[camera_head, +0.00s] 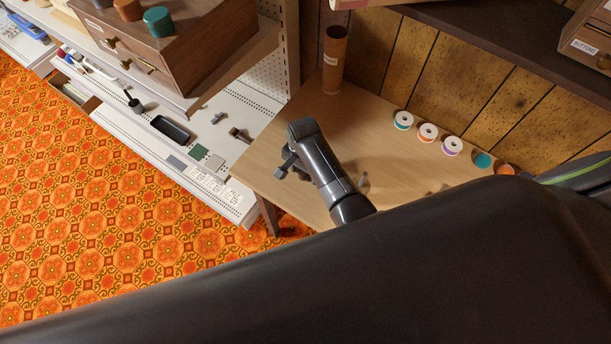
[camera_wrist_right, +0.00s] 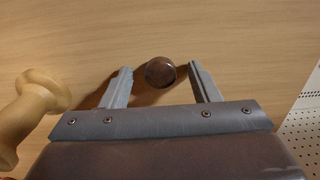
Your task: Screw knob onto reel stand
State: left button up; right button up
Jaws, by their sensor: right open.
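A round dark brown knob (camera_wrist_right: 160,72) shows in the right wrist view against the pale wooden tabletop. It lies between the two fingertips of my right gripper (camera_wrist_right: 161,78), with a gap on each side. My right gripper also shows in the head view (camera_head: 287,168), low over the left part of the table; the knob is hidden there. A turned pale wooden piece (camera_wrist_right: 40,92), perhaps the reel stand, is left of the fingers in the wrist view. A small upright piece (camera_head: 363,182) right of my arm in the head view may be the same. My left gripper is out of view.
The wooden table (camera_head: 385,125) has several thread spools (camera_head: 427,131) along its back and a brown cylinder (camera_head: 334,60) at its back left corner. A white pegboard shelf (camera_head: 200,125) with small parts is to the left. A large dark shape covers the lower right.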

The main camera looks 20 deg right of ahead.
dwell(0.3)
jog(key=c, duration=1.1)
jog(key=shift+o, duration=0.2)
jog(key=shift+r, duration=0.1)
